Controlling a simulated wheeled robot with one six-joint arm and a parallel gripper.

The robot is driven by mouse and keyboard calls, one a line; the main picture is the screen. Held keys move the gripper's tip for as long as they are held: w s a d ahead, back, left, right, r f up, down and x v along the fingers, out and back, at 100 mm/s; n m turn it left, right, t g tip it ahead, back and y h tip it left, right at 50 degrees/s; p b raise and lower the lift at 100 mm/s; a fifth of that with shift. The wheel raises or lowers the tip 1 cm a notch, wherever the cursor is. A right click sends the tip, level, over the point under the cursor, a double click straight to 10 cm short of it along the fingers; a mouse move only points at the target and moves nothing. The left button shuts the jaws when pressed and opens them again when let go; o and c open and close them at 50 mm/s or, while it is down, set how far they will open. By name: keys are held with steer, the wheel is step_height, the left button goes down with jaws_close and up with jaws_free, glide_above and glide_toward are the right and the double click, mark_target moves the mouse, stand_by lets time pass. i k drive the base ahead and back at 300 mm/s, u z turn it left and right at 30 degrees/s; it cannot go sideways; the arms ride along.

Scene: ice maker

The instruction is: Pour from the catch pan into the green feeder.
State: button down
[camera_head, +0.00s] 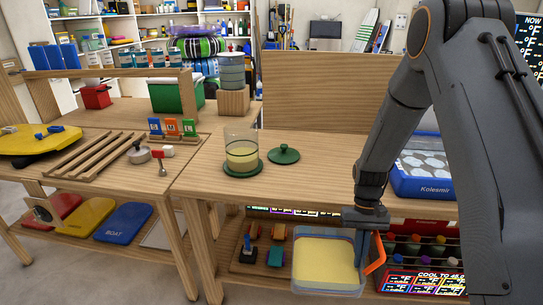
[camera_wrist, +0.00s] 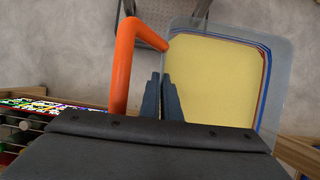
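The catch pan (camera_head: 328,287) is a clear tub of pale yellow contents with an orange handle, held roughly level in front of the table's front edge, below the tabletop. My gripper (camera_head: 361,246) is at its right side; the fingers are close together beside the handle, shut on the pan. The wrist view shows the pan (camera_wrist: 272,85) right of the fingers (camera_wrist: 162,98); the exact grip contact is hidden. A clear jar with a green base (camera_head: 243,168), which looks like the green feeder, stands upright on the table, part full of yellow. A green lid (camera_head: 284,155) lies beside it.
A blue Kolesmir machine (camera_head: 424,186) stands right on the tabletop, partly behind my arm. A rack of bottles (camera_head: 425,248) and toy-like items (camera_head: 276,240) are on the lower shelf. Another jar (camera_head: 231,72) stands on a wooden block behind. The tabletop (camera_head: 325,183) around the lid is clear.

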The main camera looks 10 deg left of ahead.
mark_target(241, 138)
steer(key=u, duration=2.7)
steer(key=i, duration=1.3)
steer(key=z, duration=2.35)
